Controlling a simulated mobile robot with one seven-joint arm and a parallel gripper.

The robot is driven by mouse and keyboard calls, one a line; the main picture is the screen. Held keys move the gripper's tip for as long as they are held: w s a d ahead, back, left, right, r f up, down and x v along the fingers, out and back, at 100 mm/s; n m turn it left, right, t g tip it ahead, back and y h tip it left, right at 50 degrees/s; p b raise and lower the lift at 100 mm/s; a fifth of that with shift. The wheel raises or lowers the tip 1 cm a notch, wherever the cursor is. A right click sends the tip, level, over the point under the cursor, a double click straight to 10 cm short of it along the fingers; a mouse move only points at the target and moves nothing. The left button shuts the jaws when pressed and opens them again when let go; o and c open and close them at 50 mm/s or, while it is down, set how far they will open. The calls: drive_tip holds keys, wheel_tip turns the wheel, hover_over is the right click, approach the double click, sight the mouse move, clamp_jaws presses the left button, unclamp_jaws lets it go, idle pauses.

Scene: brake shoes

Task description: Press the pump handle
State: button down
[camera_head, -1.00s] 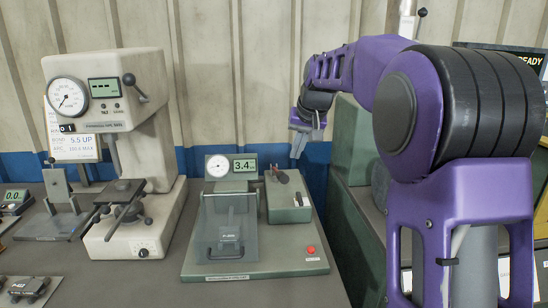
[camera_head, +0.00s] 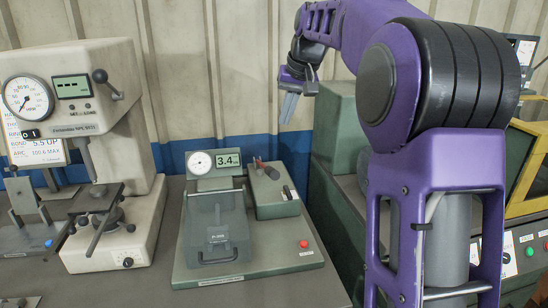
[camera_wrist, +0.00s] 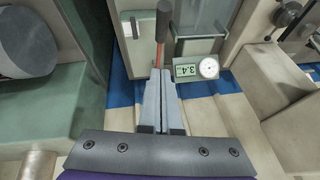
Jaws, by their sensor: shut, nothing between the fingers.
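The pump handle (camera_head: 262,168) is a short lever with a red shaft and a dark grip. It sits on the green block at the right rear of a bench device (camera_head: 255,262). In the wrist view the handle (camera_wrist: 162,32) stands just beyond the fingertips, roughly in line with them. My gripper (camera_head: 287,118) is shut and empty, pointing down above and slightly right of the handle in the head view. Its two grey fingers lie together in the wrist view (camera_wrist: 158,74). The exact gap to the handle is hard to tell.
The device carries a round gauge (camera_head: 200,163), a 3.4 display (camera_head: 228,160), a clear guard (camera_head: 217,235) and a red button (camera_head: 303,243). A cream hardness tester (camera_head: 135,220) stands left. A green cabinet (camera_head: 340,125) and a yellow-framed machine (camera_head: 535,180) are at right.

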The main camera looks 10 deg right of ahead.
drive_tip(key=shift+f, duration=0.1)
drive_tip(key=x, duration=0.4)
drive_tip(key=s+b+x, duration=0.1)
drive_tip(key=x, duration=0.3)
drive_tip(key=s+b+x, duration=0.1)
drive_tip(key=x, duration=0.3)
drive_tip(key=shift+a+f, duration=0.25)
drive_tip(key=shift+f, duration=0.1)
drive_tip(key=shift+s+a+f, duration=0.1)
drive_tip(key=shift+s+f, duration=0.1)
drive_tip(key=shift+f, duration=0.35)
